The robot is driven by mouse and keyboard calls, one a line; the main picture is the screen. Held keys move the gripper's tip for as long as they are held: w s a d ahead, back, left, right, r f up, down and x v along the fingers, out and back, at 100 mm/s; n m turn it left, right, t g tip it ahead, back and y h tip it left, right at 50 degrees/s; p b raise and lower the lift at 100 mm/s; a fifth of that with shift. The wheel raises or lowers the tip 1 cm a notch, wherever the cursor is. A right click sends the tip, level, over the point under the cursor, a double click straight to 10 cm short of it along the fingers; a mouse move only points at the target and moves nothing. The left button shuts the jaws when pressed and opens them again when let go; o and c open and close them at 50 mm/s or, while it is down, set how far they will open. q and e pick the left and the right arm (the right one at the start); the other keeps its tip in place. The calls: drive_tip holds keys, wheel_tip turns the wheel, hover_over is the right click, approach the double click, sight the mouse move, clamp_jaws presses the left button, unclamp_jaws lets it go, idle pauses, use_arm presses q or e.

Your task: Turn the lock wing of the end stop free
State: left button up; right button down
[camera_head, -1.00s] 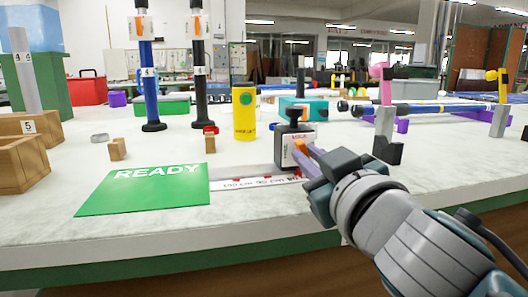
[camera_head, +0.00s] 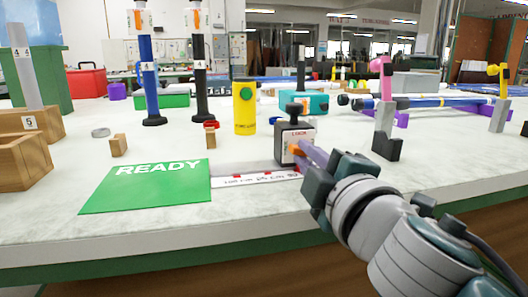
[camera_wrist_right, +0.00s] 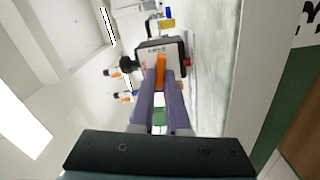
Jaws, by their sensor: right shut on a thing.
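The end stop (camera_head: 283,148) is a dark block with a light label face and a black knob on top. It stands at the right end of the white ruler strip, and it also shows in the right wrist view (camera_wrist_right: 150,50). Its orange lock wing (camera_head: 296,150) sticks out of the labelled face; the wing is upright in the right wrist view (camera_wrist_right: 160,67). My right gripper (camera_head: 306,153) has its purple fingers closed on the wing from both sides, seen also in the right wrist view (camera_wrist_right: 161,88). The fingers partly hide the wing. My left gripper is not in view.
A green READY mat (camera_head: 147,186) lies left of the ruler strip (camera_head: 250,181). A yellow cylinder (camera_head: 244,108) and a teal box (camera_head: 314,104) stand behind the end stop. The bench front is clear.

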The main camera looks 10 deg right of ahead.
drive_tip(key=shift+n, duration=1.5)
drive_tip(key=c, duration=0.9)
unclamp_jaws()
drive_tip(key=s, duration=1)
drive_tip(key=shift+d+p, duration=0.15)
drive_tip(key=shift+p, duration=0.15)
